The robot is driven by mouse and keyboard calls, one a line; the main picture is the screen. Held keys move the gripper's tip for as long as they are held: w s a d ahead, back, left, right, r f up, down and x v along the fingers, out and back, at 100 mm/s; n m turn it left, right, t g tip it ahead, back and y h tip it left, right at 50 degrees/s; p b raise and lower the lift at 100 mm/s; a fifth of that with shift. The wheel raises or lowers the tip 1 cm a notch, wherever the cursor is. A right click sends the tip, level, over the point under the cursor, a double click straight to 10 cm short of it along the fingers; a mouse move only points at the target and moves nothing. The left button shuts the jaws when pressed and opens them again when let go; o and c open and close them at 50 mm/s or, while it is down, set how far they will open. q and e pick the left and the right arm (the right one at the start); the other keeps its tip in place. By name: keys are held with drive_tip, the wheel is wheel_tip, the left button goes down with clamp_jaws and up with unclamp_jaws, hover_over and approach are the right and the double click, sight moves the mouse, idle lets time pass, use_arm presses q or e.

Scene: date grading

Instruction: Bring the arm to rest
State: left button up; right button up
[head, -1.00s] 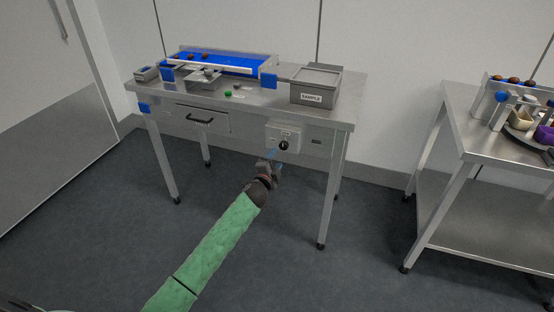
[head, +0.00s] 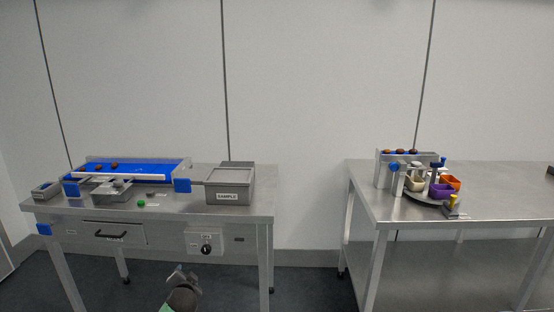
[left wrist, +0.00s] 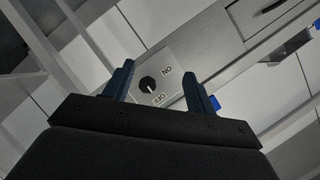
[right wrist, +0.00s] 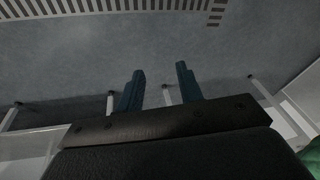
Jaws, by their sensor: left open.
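My left gripper (head: 183,274) is open and empty, low in the head view, in front of and below the switch box (head: 205,242) on the left table. The fingers look clear of the knob. Most of my left arm is below the head view. My right gripper shows only in the right wrist view; its fingers (right wrist: 160,70) are apart with nothing between them, above the grey floor.
The left table (head: 262,205) carries a blue conveyor (head: 150,168), a SAMPLE box (head: 228,197) and a green button (head: 141,203). A drawer (head: 112,235) is shut below it. The right table (head: 480,205) carries a sorting device with several coloured cups. A gap separates the tables.

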use_arm(q)
drive_tip(key=s+d+f+n+g+h, duration=0.1)
drive_tip(key=s+d+g+h, duration=0.3)
drive_tip(key=s, duration=0.8)
drive_tip(key=s+d+n+g+y+p, duration=0.15)
drive_tip(key=s+d, duration=0.45)
drive_tip(key=s, duration=0.6)
drive_tip(key=s+d+f+n+g+h, duration=0.1)
drive_tip(key=s+d+n+g+h, duration=0.3)
drive_tip(key=s, duration=0.8)
drive_tip(key=s+d+f+m, duration=0.1)
drive_tip(key=s+f, duration=0.2)
drive_tip(key=s, duration=0.5)
drive_tip(key=s+d+f+g, duration=0.1)
drive_tip(key=s+f, duration=0.3)
drive_tip(key=s, duration=0.5)
drive_tip(key=shift+s+d+m+y, duration=0.15)
drive_tip(key=shift+d+m+y, duration=0.25)
drive_tip(key=shift+d, duration=0.4)
use_arm(e)
drive_tip(key=shift+s+d+r+h, duration=0.15)
drive_tip(key=shift+s+d+r, duration=0.05)
drive_tip(key=shift+d+r, duration=0.4)
drive_tip(key=shift+s+d+r+h, duration=0.15)
drive_tip(key=shift+d+r, duration=0.35)
drive_tip(key=shift+r, duration=0.05)
use_arm(q)
drive_tip(key=shift+g, duration=0.25)
use_arm(e)
drive_tip(key=shift+a+r, duration=0.1)
